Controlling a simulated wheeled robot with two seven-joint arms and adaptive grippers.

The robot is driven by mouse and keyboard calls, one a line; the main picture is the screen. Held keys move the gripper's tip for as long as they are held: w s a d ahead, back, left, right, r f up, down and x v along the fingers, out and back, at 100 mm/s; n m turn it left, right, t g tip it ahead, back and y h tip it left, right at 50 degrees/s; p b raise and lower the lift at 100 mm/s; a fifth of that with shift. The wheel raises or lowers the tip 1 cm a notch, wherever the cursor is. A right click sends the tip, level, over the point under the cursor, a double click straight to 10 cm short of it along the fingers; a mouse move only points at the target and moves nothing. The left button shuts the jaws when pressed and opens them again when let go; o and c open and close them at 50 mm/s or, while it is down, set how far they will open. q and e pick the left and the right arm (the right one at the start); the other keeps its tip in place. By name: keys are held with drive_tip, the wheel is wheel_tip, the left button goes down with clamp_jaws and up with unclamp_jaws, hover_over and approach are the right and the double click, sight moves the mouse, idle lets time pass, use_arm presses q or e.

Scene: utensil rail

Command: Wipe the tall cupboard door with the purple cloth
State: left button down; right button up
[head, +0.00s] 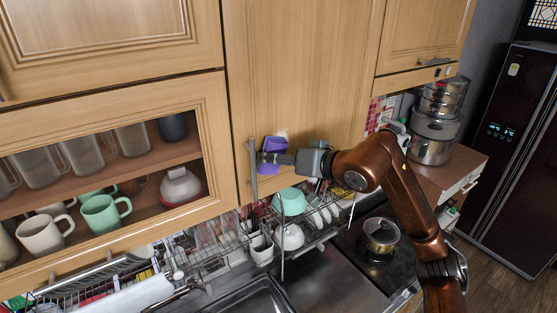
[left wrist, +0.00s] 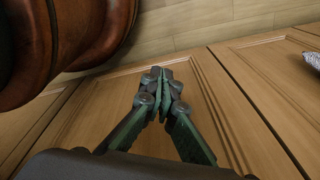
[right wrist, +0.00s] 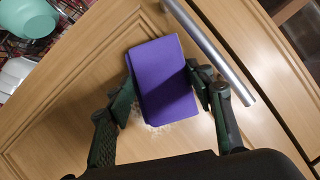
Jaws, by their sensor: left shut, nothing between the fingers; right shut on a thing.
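The tall cupboard door (head: 300,70) is light wood with a vertical metal handle (head: 253,172) near its lower left edge. My right gripper (head: 278,158) is at the door's lower part, just right of the handle. It is shut on the purple cloth (head: 274,145). In the right wrist view the cloth (right wrist: 165,85) is a folded block between the fingers, close to the door; I cannot tell whether it touches. A whitish smudge (right wrist: 155,129) shows on the door beside the cloth. My left gripper (left wrist: 165,80) is shut and empty, seen only in the left wrist view, above wooden panels.
A dish rack (head: 320,222) with a green bowl (head: 290,201) stands below the door. A glass-fronted cupboard (head: 130,80) with mugs is at the left. A pot (head: 381,235) sits on the stove, and steel containers (head: 434,130) stand at the right.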

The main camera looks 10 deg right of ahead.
drive_tip(key=shift+w+a, duration=0.2)
drive_tip(key=shift+w, duration=0.25)
drive_tip(key=shift+d, duration=0.15)
drive_tip(key=shift+w+d, duration=0.3)
drive_tip(key=shift+d, duration=0.55)
drive_tip(key=shift+w+d, duration=0.3)
drive_tip(key=shift+d, duration=0.55)
drive_tip(key=shift+w+d+b, duration=0.1)
drive_tip(key=shift+w+d, duration=0.2)
drive_tip(key=shift+d, duration=0.3)
drive_tip(key=shift+w+d+b, duration=0.1)
drive_tip(key=shift+w+d, duration=0.2)
drive_tip(key=shift+d, duration=0.3)
drive_tip(key=shift+w+d+b, duration=0.1)
drive_tip(key=shift+w+d, duration=0.2)
drive_tip(key=shift+d, duration=0.3)
